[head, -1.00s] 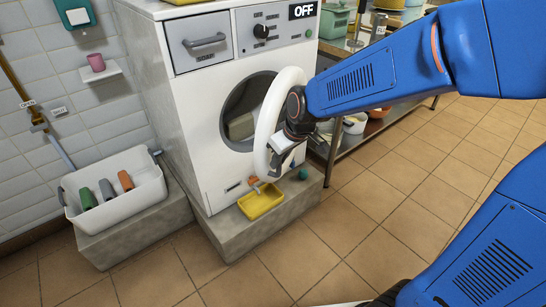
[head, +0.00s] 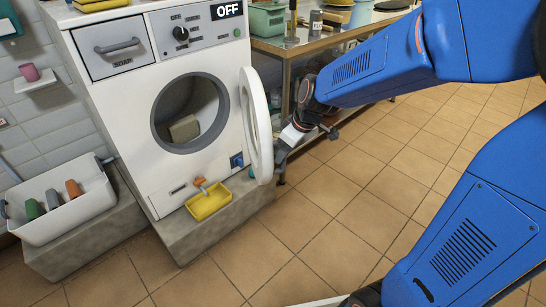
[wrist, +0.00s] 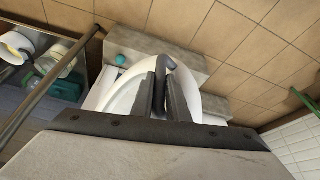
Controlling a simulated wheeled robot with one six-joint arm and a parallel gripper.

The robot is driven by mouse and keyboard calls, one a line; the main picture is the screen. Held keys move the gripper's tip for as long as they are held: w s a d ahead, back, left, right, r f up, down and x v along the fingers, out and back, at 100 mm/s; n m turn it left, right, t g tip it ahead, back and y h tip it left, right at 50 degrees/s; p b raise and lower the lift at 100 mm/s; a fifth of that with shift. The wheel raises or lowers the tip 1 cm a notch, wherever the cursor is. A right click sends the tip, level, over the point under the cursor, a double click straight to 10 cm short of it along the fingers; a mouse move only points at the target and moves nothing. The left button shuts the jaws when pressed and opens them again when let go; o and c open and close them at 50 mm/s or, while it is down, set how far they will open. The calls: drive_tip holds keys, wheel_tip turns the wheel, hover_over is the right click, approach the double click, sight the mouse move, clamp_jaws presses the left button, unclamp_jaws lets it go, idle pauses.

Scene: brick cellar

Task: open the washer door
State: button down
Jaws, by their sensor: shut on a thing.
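The white washer (head: 205,165) stands on a concrete plinth with its display reading OFF. Its round white door (head: 262,125) stands swung well out to the right, seen nearly edge-on, and the round opening is uncovered. A tan block-like item (head: 184,129) sits inside the drum.
A yellow tray (head: 222,203) with an orange-headed item is on the plinth below the door. A white bin (head: 70,222) with several coloured items stands left. A metal table (head: 268,43) is right of the washer, near my arm. Tiled floor (head: 340,190) is clear at right.

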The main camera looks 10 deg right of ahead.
drive_tip(key=w+d+n, duration=0.1)
drive_tip(key=w+d, duration=0.2)
drive_tip(key=d, duration=0.6)
drive_tip(key=shift+w+d, duration=0.25)
drive_tip(key=c, duration=2)
unclamp_jaws()
drive_tip(key=shift+c, duration=0.2)
drive_tip(key=v, duration=1.7)
drive_tip(key=shift+w+d+r+g, duration=0.2)
drive_tip(key=shift+w+r+g, duration=0.05)
drive_tip(key=shift+w+g, duration=0.05)
